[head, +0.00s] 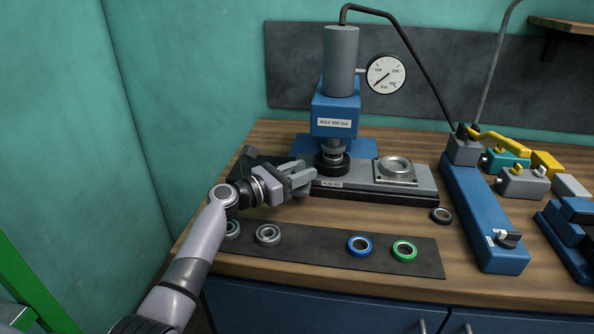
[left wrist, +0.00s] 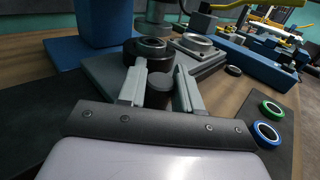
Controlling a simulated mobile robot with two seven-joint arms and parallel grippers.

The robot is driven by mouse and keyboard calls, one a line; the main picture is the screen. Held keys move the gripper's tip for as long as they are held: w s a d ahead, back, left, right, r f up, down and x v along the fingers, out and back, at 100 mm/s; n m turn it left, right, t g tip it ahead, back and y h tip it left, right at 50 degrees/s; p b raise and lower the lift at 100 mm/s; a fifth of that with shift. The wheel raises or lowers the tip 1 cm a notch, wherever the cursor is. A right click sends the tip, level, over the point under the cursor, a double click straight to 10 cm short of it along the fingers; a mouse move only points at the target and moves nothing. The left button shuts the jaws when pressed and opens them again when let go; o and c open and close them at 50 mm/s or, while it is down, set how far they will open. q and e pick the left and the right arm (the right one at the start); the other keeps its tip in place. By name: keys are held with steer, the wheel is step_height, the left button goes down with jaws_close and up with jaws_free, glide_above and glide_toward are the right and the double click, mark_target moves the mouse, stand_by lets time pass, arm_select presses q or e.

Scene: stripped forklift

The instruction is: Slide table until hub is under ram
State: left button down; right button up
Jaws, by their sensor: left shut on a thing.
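The press has a ram (head: 333,147) hanging below its blue head. The grey slide table (head: 425,184) lies beneath it, running left to right. A black ring-shaped part (head: 332,164) stands at the table's left, below the ram; it shows in the left wrist view (left wrist: 147,51) with an open centre. A grey square flanged piece with a round ring (head: 397,169) sits on the table's right, clear of the ram. I cannot tell for sure which is the hub. My left gripper (head: 305,177), at the table's left front end, is shut on a grey round knob (left wrist: 160,84).
A dark mat (head: 320,250) in front holds grey, blue and green rings. A loose dark ring (head: 441,215) lies right of the table. A blue hand pump (head: 485,220) stands further right.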

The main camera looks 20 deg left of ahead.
arm_select(q)
steer(key=shift+d, duration=0.3)
steer(key=c, duration=0.9)
jaws_free()
steer(key=shift+d, duration=0.1)
steer(key=shift+o, duration=0.2)
steer(key=shift+a, duration=0.2)
steer(key=shift+s+a, duration=0.15)
steer(key=shift+s, duration=0.1)
steer(key=shift+v, duration=3.2)
